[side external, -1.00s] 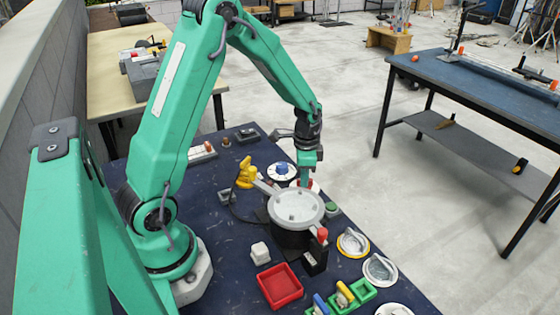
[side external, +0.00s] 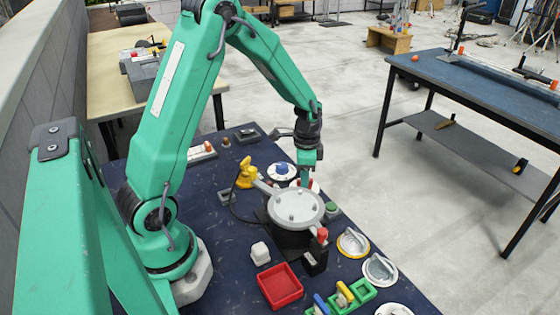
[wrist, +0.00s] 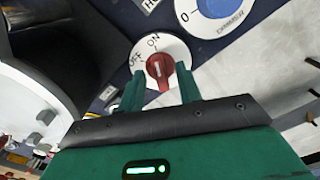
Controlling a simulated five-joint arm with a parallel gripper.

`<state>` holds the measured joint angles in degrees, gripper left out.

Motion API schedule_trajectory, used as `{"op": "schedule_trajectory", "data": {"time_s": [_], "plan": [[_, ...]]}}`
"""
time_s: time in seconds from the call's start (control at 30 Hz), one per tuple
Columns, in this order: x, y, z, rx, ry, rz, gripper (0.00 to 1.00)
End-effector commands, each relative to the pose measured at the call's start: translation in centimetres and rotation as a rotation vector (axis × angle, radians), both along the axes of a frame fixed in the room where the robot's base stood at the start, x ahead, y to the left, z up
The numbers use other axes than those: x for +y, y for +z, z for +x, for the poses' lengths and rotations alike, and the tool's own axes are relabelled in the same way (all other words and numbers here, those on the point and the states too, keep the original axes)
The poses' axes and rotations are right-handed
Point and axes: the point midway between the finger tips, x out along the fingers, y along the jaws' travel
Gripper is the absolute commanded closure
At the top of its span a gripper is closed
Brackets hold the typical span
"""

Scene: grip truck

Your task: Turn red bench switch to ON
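The red bench switch (wrist: 159,72) is a red knob on a round white dial marked OFF and ON in the wrist view. Its white pointer line aims roughly up, nearer the ON word than the OFF word. My gripper (wrist: 160,72) has its two green fingers on either side of the knob, with white dial showing between them. The fingers look apart from the knob, though contact is hard to judge. In the side view, my gripper (side external: 307,178) points down at the switch (side external: 303,184), which is mostly hidden behind the fingers.
A blue knob on a white dial (side external: 281,170) stands close by. A grey round-topped fixture (side external: 297,206) is just in front of my gripper. A yellow handle (side external: 246,175) is to its left; a red tray (side external: 281,286) and more dials (side external: 353,242) are nearer the camera.

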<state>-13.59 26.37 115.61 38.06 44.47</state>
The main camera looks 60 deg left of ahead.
Motion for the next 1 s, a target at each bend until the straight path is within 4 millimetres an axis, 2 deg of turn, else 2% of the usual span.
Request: {"op": "schedule_trajectory", "data": {"time_s": [0.17,0.6,0.8,1.0], "plan": [[0.0,1.3,0.1,-0.004,0.000,0.001,0.65],[0.0,6.6,0.1,-0.004,0.000,0.001,0.65],[0.0,7.6,0.0,-0.001,-0.001,0.000,0.65],[0.0,7.6,0.0,-0.001,0.000,0.000,0.65]]}}
